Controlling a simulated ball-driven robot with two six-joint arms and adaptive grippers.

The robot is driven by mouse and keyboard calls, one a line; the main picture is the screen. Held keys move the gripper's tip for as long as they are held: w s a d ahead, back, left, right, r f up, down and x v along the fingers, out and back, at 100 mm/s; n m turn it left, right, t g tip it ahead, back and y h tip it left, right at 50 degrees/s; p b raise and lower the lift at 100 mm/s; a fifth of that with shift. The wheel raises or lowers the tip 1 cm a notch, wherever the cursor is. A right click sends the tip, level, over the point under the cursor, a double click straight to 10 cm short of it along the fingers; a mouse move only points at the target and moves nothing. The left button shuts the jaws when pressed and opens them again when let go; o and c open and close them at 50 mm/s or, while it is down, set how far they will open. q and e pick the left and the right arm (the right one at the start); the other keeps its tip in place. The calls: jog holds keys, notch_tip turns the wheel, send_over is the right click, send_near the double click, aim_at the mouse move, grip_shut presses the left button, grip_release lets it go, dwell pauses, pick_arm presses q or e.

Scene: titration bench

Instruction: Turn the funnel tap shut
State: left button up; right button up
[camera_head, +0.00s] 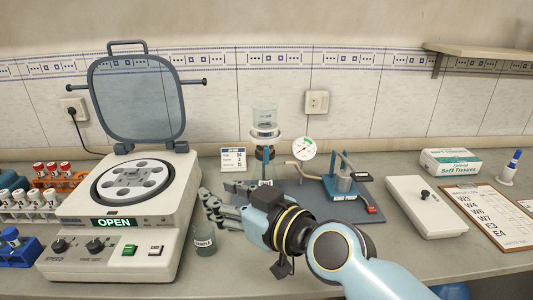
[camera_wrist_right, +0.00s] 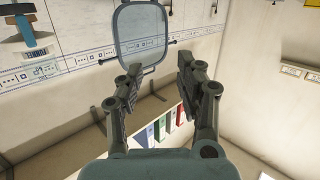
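My right gripper (camera_head: 217,193) is in front of and left of the funnel's foot, low over the bench, pointing left. In the right wrist view the gripper (camera_wrist_right: 158,66) has its two fingers apart with nothing between them. My left gripper is not in view.
A centrifuge (camera_head: 115,250) with its lid (camera_head: 137,98) raised stands at left, close to my right fingers. A hand pump (camera_head: 342,178) and gauge (camera_head: 304,149) are right of the funnel. A white box (camera_head: 424,207) lies farther right.

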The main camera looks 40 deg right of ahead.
jog(key=w+d+r+m+t+h, duration=0.1)
jog(key=w+d+m+t+h, duration=0.15)
jog(key=d+m+h, duration=0.2)
jog(key=m+g+h, duration=0.3)
jog(key=m+h, duration=0.2)
jog(key=h, duration=0.4)
send_near(266, 150)
jog(key=shift+y, duration=0.35)
jog(key=x, duration=0.9)
jog(key=shift+w+d+r, duration=0.1)
jog(key=shift+d, duration=0.25)
grip_shut()
